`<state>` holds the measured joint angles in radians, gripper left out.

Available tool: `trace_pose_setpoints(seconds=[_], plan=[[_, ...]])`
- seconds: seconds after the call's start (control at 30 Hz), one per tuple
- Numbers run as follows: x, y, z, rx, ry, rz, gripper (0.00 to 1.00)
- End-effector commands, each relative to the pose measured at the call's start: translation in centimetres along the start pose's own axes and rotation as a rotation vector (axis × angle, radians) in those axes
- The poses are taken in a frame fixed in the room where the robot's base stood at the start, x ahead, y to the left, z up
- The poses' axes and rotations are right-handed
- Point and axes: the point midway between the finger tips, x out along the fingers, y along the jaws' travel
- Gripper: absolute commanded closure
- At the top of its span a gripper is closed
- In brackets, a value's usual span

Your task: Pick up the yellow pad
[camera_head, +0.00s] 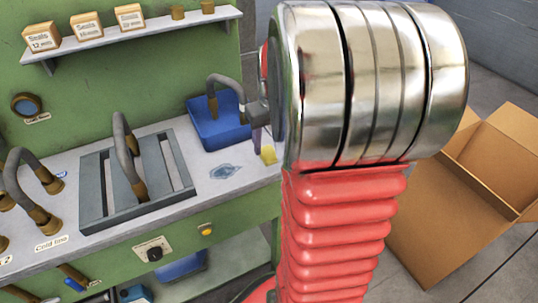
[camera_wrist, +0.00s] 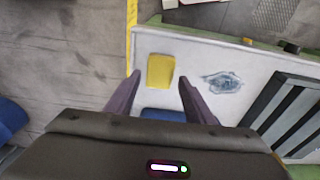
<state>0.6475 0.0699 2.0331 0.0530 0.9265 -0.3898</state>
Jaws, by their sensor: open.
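The yellow pad (camera_wrist: 160,71) lies flat on the light worktop (camera_wrist: 205,58), near its edge, in the wrist view. My gripper (camera_wrist: 158,80) is open, with its two dark fingers on either side below the pad in the picture. The pad appears just ahead of and between the fingertips, and nothing is held. In the head view the pad (camera_head: 268,154) is a small yellow shape at the worktop's right end, partly hidden by my arm. Part of my gripper (camera_head: 258,138) shows just above it.
A blue bin (camera_head: 218,130) with a grey hose stands behind the pad. A grey slatted rack (camera_head: 95,185) and a bluish puddle-like patch (camera_head: 224,171) lie to its left. A shelf with seal boxes (camera_head: 87,31) hangs above. An open cardboard box (camera_head: 440,220) stands on the floor at right.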

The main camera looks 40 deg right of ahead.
Motion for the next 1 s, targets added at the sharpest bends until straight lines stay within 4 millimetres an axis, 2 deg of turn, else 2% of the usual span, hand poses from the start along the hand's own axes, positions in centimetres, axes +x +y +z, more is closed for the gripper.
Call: trace_pose_setpoints(seconds=[0.13, 0.3, 0.83, 1.0], plan=[[2.1, 0.0, 0.1, 0.0, -0.003, -0.001, 0.52], [3.5, 0.0, 0.1, -0.001, 0.0, 0.0, 0.52], [3.5, 0.0, 0.1, -0.001, 0.001, 0.0, 0.52], [3.5, 0.0, 0.0, -0.001, 0.001, 0.0, 0.63]])
